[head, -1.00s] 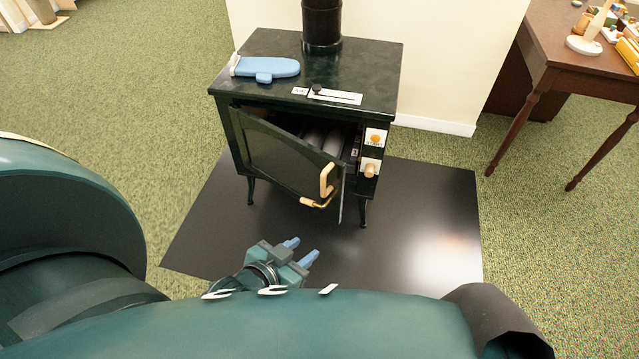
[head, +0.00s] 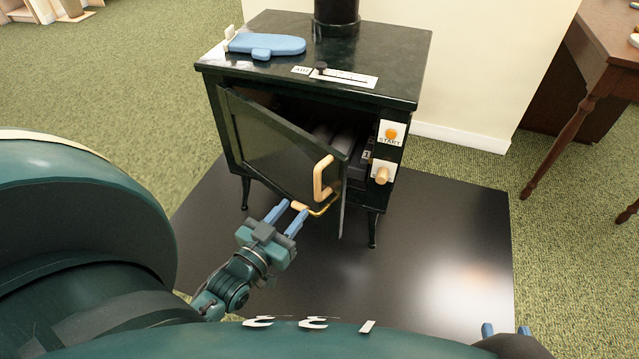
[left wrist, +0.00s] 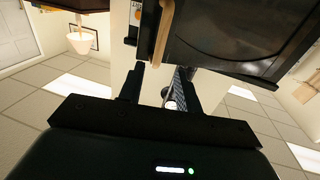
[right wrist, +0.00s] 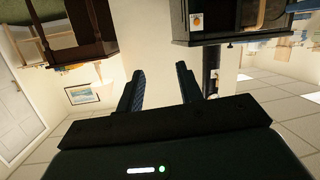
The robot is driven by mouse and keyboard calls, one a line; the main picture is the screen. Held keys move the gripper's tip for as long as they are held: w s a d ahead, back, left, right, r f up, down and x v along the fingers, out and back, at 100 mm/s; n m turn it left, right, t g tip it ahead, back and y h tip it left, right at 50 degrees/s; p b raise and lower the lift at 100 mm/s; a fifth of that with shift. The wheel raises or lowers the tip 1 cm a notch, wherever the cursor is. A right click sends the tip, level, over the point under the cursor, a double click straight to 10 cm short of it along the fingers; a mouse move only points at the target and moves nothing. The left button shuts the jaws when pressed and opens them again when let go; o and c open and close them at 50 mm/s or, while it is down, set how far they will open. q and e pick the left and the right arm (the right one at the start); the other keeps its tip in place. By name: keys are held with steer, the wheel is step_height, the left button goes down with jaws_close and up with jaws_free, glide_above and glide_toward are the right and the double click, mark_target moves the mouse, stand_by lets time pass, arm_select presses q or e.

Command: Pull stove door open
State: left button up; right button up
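The dark green stove (head: 318,65) stands on a black floor mat (head: 440,230). Its door (head: 270,145) is ajar: the right edge is swung out and the left edge stays at the stove body. A pale wooden handle (head: 322,178) sits upright near the door's free edge, and a brass lever (head: 320,211) with a wooden grip is below it. My left gripper (head: 292,209) is open, its fingertips close to the lever's grip; contact cannot be told. The door (left wrist: 240,38) also fills the upper right of the left wrist view. My right gripper (right wrist: 158,80) is open and empty.
A brown wooden table (head: 600,70) stands at the right. The mat before the stove is clear.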

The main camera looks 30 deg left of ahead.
mark_target(316, 184)
arm_select(q)
steer(key=w+b, duration=0.2)
steer(key=w, duration=0.8)
steer(key=shift+a, duration=0.1)
steer(key=shift+w, duration=0.7)
arm_select(e)
steer(key=shift+w+a+r+n+t+y, duration=0.15)
steer(key=shift+n+t+y, duration=0.1)
steer(key=shift+t, duration=0.2)
steer(key=shift+w+a+f+n+t+y, duration=0.15)
steer(key=shift+t+y, duration=0.1)
steer(key=shift+t, duration=0.2)
steer(key=shift+r, duration=0.1)
arm_select(q)
jaws_close()
